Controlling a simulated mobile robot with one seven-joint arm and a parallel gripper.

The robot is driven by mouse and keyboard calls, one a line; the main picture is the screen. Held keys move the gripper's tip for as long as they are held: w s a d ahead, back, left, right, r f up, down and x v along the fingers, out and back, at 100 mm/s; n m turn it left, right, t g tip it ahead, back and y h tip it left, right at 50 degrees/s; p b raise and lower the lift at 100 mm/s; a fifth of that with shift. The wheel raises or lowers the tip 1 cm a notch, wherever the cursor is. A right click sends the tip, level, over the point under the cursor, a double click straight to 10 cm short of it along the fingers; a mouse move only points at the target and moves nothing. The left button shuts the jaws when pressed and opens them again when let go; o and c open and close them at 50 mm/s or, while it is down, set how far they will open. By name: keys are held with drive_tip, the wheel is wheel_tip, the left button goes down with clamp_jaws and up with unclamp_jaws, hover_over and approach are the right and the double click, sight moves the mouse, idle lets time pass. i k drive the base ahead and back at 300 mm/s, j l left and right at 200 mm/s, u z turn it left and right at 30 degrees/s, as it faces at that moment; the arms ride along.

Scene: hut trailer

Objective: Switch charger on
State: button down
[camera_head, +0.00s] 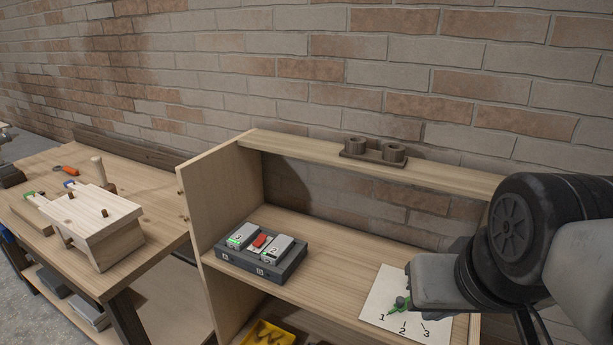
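The charger (255,267) is a dark grey box on the middle shelf of the wooden shelf unit. Two light grey blocks sit on it, labelled 1 (241,237) and 2 (277,251), with a red switch (260,241) between them. A small green patch shows on block 1. I cannot tell the switch's position. My gripper (412,286) is at the right, above the shelf and well apart from the charger. Its fingers are not clear, so I cannot tell whether it is open or shut.
A white panel (379,298) marked 1, 2, 3 with a green pointer (401,304) lies under my gripper. A dark two-ring holder (373,151) stands on the top shelf. The unit's left side wall (222,192) rises beside the charger. A workbench (150,197) stands left. Bare shelf lies between charger and panel.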

sight(259, 240)
drive_tip(key=i+j, duration=0.1)
drive_tip(key=j, duration=0.25)
drive_tip(key=i+j, duration=0.15)
drive_tip(key=j, duration=0.25)
drive_tip(key=i+j, duration=0.1)
drive_tip(key=j, duration=0.25)
drive_tip(key=i+j, duration=0.15)
drive_tip(key=j, duration=0.2)
drive_tip(key=i+j, duration=0.1)
drive_tip(key=j, duration=0.25)
